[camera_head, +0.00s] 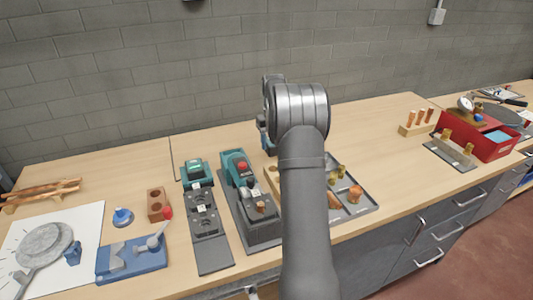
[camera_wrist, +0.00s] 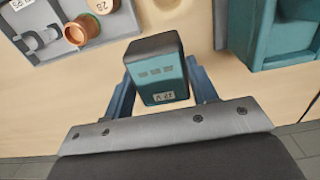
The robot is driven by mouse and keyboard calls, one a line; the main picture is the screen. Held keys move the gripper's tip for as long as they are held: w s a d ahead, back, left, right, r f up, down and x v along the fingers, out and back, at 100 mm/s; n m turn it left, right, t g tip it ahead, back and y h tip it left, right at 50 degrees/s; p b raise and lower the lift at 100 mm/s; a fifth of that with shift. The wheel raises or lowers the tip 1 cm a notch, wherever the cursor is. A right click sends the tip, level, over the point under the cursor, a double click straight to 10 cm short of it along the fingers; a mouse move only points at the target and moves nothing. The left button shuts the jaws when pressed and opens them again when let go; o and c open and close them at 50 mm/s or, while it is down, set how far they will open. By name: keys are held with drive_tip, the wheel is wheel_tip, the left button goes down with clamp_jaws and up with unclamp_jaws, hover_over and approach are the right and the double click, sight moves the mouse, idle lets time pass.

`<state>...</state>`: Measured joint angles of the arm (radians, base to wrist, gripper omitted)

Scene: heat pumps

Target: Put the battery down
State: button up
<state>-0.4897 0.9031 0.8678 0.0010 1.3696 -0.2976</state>
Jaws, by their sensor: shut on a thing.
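The battery (camera_wrist: 158,92) is a dark block with a teal face and a small white label reading "24 V". In the wrist view it sits between the two blue fingers of my gripper (camera_wrist: 161,78), which is shut on it. Bare wood tabletop shows around it there.
A grey tray (camera_head: 368,203) with copper fittings is at right. A red box (camera_head: 492,148) stands far right. The table's back middle is clear.

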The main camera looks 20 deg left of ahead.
drive_tip(key=a+f, duration=0.2)
drive_tip(key=a, duration=0.1)
drive_tip(key=shift+a, duration=0.1)
drive_tip(key=shift+f, duration=1.95)
drive_tip(key=o, duration=1.2)
drive_tip(key=shift+f, duration=0.2)
drive_tip(key=shift+r, duration=0.1)
wheel_tip(320, 180, up, 12)
drive_tip(key=shift+r, duration=0.1)
